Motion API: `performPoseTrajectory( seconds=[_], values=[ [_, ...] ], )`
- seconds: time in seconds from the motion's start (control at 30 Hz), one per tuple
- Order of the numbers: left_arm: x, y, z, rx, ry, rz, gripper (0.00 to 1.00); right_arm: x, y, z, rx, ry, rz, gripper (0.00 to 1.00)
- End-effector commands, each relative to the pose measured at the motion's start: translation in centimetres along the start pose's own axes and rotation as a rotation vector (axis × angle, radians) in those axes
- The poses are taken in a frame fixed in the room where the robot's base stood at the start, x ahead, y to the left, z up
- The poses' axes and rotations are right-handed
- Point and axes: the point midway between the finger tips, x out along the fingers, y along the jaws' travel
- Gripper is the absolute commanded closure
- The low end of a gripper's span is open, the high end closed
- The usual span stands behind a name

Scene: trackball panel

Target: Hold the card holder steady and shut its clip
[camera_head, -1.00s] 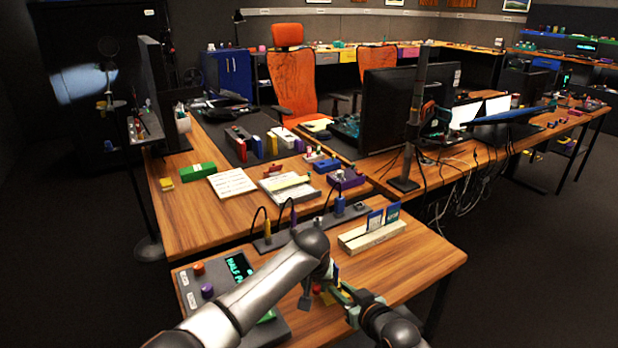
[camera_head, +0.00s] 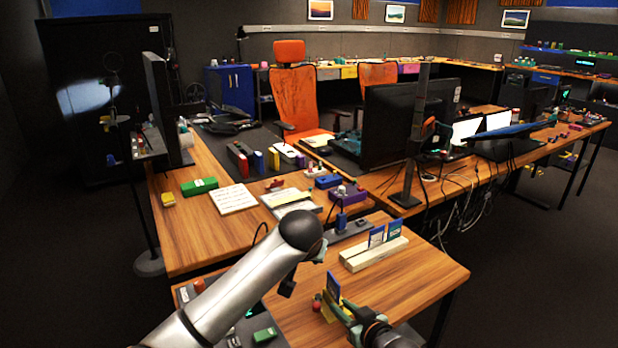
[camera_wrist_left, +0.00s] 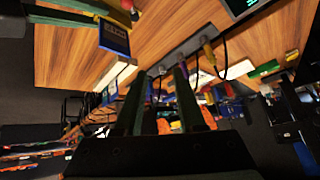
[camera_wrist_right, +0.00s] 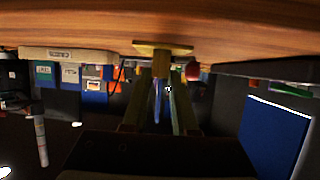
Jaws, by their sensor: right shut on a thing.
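The card holder (camera_head: 327,313) is yellow, with a dark blue card (camera_head: 333,286) upright in it and a red knob (camera_head: 316,303) on its left side. It stands on the near desk. My right gripper (camera_head: 343,311) comes from the near right and is shut on the holder; in the right wrist view the yellow base (camera_wrist_right: 163,47) and red knob (camera_wrist_right: 192,71) show past its fingertips. My left gripper (camera_wrist_left: 161,74) is open and empty, apart from the holder, whose blue card (camera_wrist_left: 115,38) shows at upper left in the left wrist view. I cannot tell how the clip stands.
A cream rack (camera_head: 374,254) with blue cards stands behind the holder. A dark power strip (camera_head: 347,230) lies farther back. A green block (camera_head: 265,335) lies at lower left, partly behind my left arm. The wood right of the holder is clear.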

Motion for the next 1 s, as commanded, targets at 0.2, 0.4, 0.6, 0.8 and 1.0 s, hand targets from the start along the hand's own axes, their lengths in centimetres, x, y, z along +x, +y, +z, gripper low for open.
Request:
performPoseTrajectory(
  seconds=[0.2,0.4,0.6,0.8,1.0],
  values=[
    [0.2,-2.3,-3.9,0.153,0.198,-0.07,0.61,0.0,0.0,0.1,0.0,-0.001,0.0,1.0],
    [-0.5,-3.9,-7.5,0.333,0.385,-0.149,0.61,0.0,0.0,0.1,0.0,-0.001,0.0,1.0],
    [-1.9,-5.0,-11.0,0.563,0.578,-0.251,0.61,0.0,0.0,0.1,0.0,-0.001,0.0,1.0],
    [-3.9,-5.2,-13.6,0.834,0.762,-0.368,0.61,0.0,0.0,0.1,0.0,-0.001,0.0,1.0],
    [-5.8,-4.4,-14.9,1.112,0.916,-0.477,0.61,0.0,0.0,0.1,0.0,-0.001,0.0,1.0]
  ],
)
